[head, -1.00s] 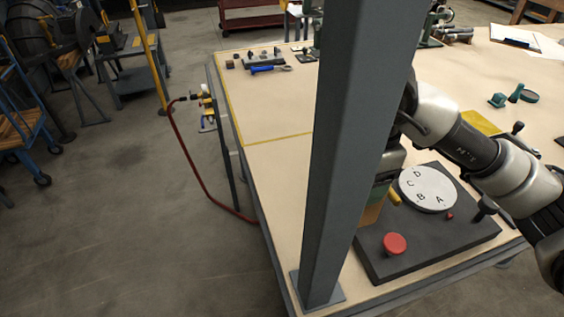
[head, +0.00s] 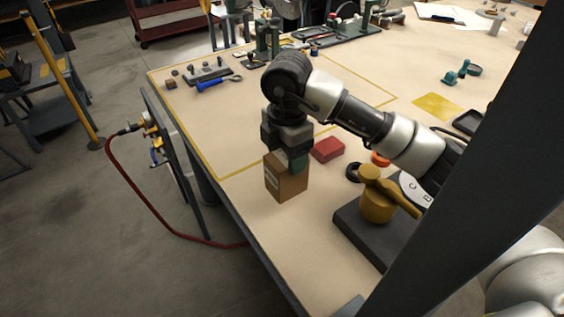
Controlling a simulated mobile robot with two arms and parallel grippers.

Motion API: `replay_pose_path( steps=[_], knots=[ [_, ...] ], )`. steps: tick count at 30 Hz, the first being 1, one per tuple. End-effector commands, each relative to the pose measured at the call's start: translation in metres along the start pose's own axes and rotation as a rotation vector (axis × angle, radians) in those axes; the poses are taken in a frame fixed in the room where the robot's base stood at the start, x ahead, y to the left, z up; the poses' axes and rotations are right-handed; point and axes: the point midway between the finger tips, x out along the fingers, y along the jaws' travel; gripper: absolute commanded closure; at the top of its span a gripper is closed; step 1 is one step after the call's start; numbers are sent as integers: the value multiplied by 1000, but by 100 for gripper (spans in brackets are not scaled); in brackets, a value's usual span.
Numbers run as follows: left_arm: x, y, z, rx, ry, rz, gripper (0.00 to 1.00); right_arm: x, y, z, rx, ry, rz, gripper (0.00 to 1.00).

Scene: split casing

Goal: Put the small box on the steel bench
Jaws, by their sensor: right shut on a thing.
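A small brown cardboard box (head: 285,184) with a pale label on its left side is at the left part of the beige-topped bench (head: 237,208). My right gripper (head: 290,156) points down and is shut on the top of the box, hiding part of it. The box is upright and close over the bench top; I cannot tell whether its base touches. My left gripper is not in view.
A red block (head: 328,149) lies just right of the box. A dark board (head: 361,239) with a yellow knobbed part (head: 376,206) stands nearer right. A grey post (head: 470,170) blocks the right side. A yellow-lined area with tools lies behind.

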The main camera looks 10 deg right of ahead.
Motion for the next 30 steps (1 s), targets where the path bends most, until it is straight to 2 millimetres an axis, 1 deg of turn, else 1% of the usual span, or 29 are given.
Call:
replay_pose_path(
  steps=[1, 3, 6, 9, 13, 18, 21, 30],
  knots=[
    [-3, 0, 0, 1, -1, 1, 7, 5, 10, 6, 4, 1, -1, 70],
    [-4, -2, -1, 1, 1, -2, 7, 13, 22, 12, 4, 1, 0, 70],
    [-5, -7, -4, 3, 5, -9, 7, 21, 34, 19, 1, 1, 1, 70],
    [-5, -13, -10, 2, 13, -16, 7, 26, 40, 22, -1, 0, 1, 70],
    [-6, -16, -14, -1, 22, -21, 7, 33, 41, 23, -1, 1, 1, 70],
    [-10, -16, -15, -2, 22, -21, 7, 57, 40, 23, -1, 2, -2, 70],
    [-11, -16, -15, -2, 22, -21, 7, 66, 41, 23, -2, 1, 2, 70],
    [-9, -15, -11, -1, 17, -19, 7, 69, 41, 23, -2, 1, 3, 70]
  ],
)
